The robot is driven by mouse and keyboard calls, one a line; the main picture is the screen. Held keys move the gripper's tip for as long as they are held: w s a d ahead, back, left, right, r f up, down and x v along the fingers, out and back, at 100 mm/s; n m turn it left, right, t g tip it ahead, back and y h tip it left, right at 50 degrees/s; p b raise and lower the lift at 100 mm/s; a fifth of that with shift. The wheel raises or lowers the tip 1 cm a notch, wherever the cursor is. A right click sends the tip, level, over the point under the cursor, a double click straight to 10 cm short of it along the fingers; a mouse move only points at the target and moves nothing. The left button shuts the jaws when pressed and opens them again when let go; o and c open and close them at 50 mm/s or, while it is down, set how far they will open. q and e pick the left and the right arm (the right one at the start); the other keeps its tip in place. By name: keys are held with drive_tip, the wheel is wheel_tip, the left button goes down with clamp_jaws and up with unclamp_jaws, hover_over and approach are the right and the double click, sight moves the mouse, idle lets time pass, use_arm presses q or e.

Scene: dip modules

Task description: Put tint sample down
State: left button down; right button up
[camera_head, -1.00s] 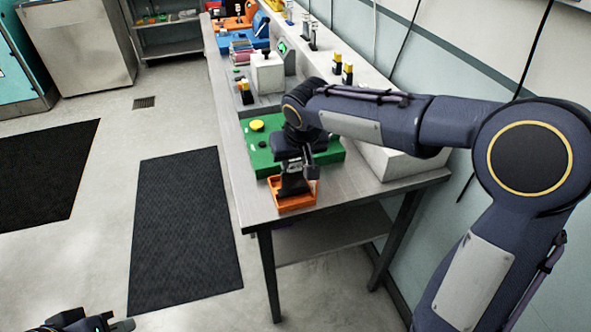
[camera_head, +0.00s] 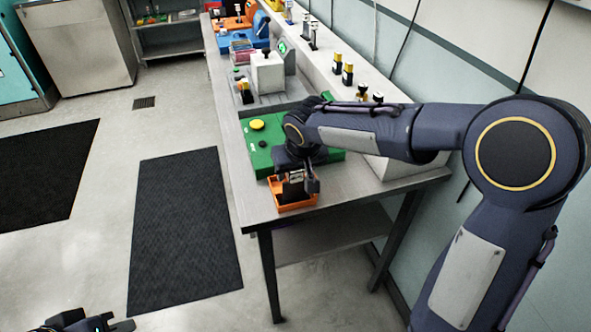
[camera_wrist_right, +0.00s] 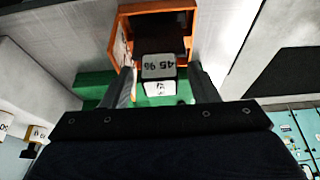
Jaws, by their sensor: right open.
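My right gripper (camera_wrist_right: 161,84) is open, with one finger on each side of the labelled end; contact is not clear. In the head view my right gripper (camera_head: 298,184) is low over the orange tray (camera_head: 294,207) at the table's near end, hiding much of the sample. My left gripper (camera_head: 97,324) is partly visible at the bottom left, over the floor.
A green board (camera_head: 262,160) with a yellow round knob (camera_head: 257,125) lies just behind the tray. Several yellow-topped samples stand on the raised ledge (camera_head: 362,80) along the wall. A white block (camera_head: 268,72) stands farther back. Bare metal table surrounds the tray's near side.

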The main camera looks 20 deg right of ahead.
drive_tip(key=shift+r+p, duration=0.3)
drive_tip(key=v, duration=1.2)
drive_tip(key=s+d+f+y, duration=0.25)
drive_tip(key=s+d, duration=0.35)
drive_tip(key=s, duration=0.5)
drive_tip(key=s+f+m+t+y, duration=0.1)
drive_tip(key=s+f+m, duration=0.1)
drive_tip(key=s+f, duration=0.5)
drive_tip(key=s, duration=0.4)
drive_tip(key=shift+s+a+f, duration=0.2)
drive_tip(key=shift+s, duration=0.2)
